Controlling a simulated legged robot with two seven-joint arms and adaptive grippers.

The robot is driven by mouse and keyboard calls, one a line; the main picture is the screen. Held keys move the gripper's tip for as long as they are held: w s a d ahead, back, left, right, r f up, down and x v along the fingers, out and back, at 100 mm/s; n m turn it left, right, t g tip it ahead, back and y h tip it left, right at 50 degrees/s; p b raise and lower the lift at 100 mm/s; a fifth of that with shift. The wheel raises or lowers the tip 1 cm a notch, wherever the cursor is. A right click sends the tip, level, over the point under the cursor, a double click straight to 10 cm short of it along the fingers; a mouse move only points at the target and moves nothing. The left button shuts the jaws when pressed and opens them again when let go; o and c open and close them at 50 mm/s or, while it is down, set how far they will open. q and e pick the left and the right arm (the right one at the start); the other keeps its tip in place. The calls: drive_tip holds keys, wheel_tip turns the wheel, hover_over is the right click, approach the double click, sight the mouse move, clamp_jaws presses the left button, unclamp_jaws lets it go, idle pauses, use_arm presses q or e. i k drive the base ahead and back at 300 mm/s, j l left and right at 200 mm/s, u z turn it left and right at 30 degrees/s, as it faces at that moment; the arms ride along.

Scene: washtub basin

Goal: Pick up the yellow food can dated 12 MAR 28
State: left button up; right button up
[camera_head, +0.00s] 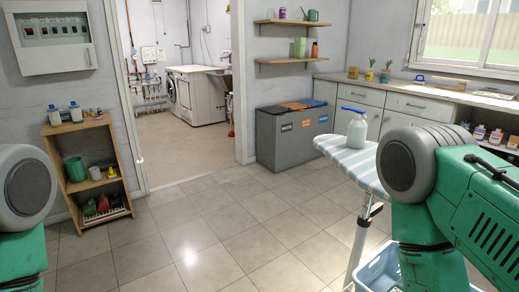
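No can with a readable date shows. A small yellow item (112,171) stands on the middle shelf of the wooden shelf unit (57,176) at the left; it is too small to tell whether it is a food can. Parts of my two arms show at the left and right edges, but neither gripper is in view.
An ironing board (349,164) with a spray bottle (357,130) stands at the right, above a light blue laundry basket (372,272). Grey bins (283,141) stand at the back wall beside a counter (408,89). The tiled floor (215,230) in the middle is clear.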

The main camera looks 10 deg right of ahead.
sight(369, 77)
drive_tip(key=i+u, duration=0.45)
drive_tip(key=i, duration=1.5)
drive_tip(key=i+l+z, duration=0.15)
drive_tip(key=i+z, duration=0.2)
drive_tip(key=i, duration=0.15)
drive_tip(key=i+z, duration=0.3)
drive_tip(key=i, duration=0.2)
drive_tip(key=i+j+z, duration=0.15)
drive_tip(key=i+z, duration=0.2)
drive_tip(key=i, duration=0.2)
drive_tip(key=i+j+z, duration=0.35)
drive_tip(key=i, duration=0.15)
drive_tip(key=i+l+z, duration=0.2)
drive_tip(key=i, duration=0.3)
drive_tip(key=i+z, duration=0.2)
drive_tip(key=i, duration=0.35)
drive_tip(key=i+z, duration=0.2)
drive_tip(key=i, duration=0.3)
drive_tip(key=i+j+z, duration=0.2)
drive_tip(key=i, duration=0.35)
drive_tip(key=i+z, duration=0.2)
drive_tip(key=i, duration=0.35)
drive_tip(key=i+j+z, duration=0.2)
drive_tip(key=i+j, duration=0.15)
drive_tip(key=i, duration=0.15)
